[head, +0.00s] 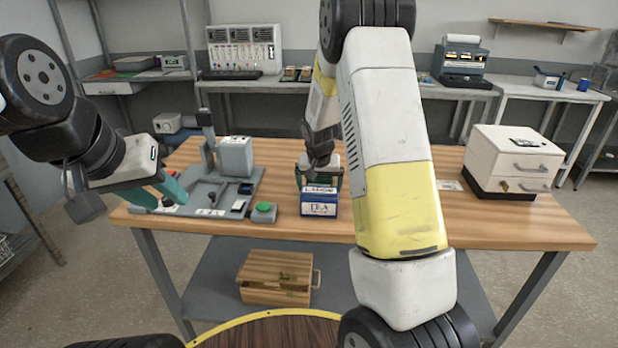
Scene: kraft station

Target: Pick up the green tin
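No plainly green tin shows in the head view. My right gripper (319,180) points down just behind and above this tin. Its dark green fingers are apart, one at each side. What lies between them is too small and dark to tell, and I cannot tell if they touch the tin.
The grey fixture (200,190) with a box and post fills the table's left. A green button box (264,212) sits left of the tin. A white drawer cabinet (512,160) stands at right. A wooden box (275,277) lies on the lower shelf. My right arm hides the table's middle.

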